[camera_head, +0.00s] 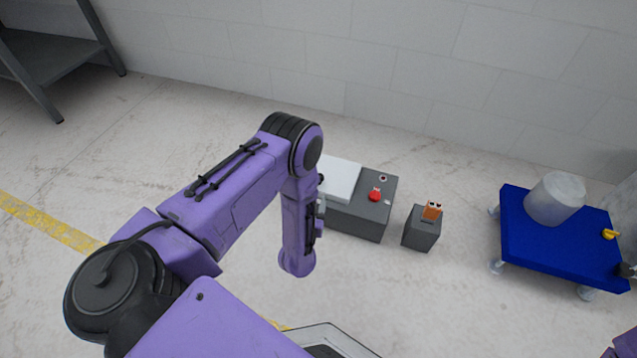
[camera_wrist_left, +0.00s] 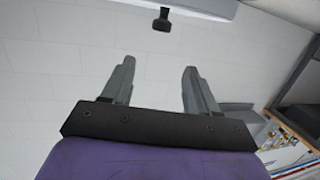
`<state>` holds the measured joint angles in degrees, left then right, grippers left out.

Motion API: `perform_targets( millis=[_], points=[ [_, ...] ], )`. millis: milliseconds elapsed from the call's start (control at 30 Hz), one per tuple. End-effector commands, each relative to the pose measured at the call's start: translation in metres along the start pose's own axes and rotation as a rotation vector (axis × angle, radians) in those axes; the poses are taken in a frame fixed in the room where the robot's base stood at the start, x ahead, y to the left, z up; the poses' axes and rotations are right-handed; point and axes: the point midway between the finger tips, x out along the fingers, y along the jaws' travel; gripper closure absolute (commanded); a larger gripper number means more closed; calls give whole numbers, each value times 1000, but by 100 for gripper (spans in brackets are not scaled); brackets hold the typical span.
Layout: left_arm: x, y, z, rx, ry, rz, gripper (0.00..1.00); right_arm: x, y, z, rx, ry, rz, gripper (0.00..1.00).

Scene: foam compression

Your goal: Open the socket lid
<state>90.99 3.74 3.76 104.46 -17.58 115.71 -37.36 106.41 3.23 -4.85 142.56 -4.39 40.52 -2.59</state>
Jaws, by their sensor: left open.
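My left gripper shows in the left wrist view (camera_wrist_left: 158,78). Its two grey fingers are apart with nothing between them, and the pale block wall lies behind them. Past the fingertips, at the top edge, a white panel-like thing (camera_wrist_left: 215,6) carries a small black piece (camera_wrist_left: 162,20) hanging from it. The fingers look apart from both. I cannot tell whether this is the socket lid. In the head view my left arm comes in from the left and bends down in front of a grey box; its fingers cannot be made out there. My right gripper is out of view.
The grey box (camera_head: 363,215) has a white top plate (camera_head: 341,180) and a red button (camera_head: 375,195). A small grey box (camera_head: 421,236) with an orange piece (camera_head: 432,211) stands beside it. A blue cart (camera_head: 540,250) holds a white cylinder (camera_head: 555,197). A shelf (camera_head: 50,55) stands far left.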

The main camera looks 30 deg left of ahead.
Motion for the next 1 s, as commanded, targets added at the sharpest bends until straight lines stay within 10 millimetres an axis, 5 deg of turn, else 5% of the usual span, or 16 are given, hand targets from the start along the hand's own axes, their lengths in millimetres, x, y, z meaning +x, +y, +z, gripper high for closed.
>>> perform_targets(
  millis=[33,133,367,567,800,1000],
  points=[
    [15,2,32,-3,51,-9,41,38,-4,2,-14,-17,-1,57],
    [28,4,38,-3,127,-25,41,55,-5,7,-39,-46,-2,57],
    [48,4,33,-6,175,-41,41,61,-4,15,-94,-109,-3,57],
    [92,1,28,-8,174,-43,41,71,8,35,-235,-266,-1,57],
    [130,0,19,-5,171,-39,41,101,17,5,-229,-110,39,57],
    [137,0,16,-4,168,-37,41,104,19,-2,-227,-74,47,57]
  ],
)
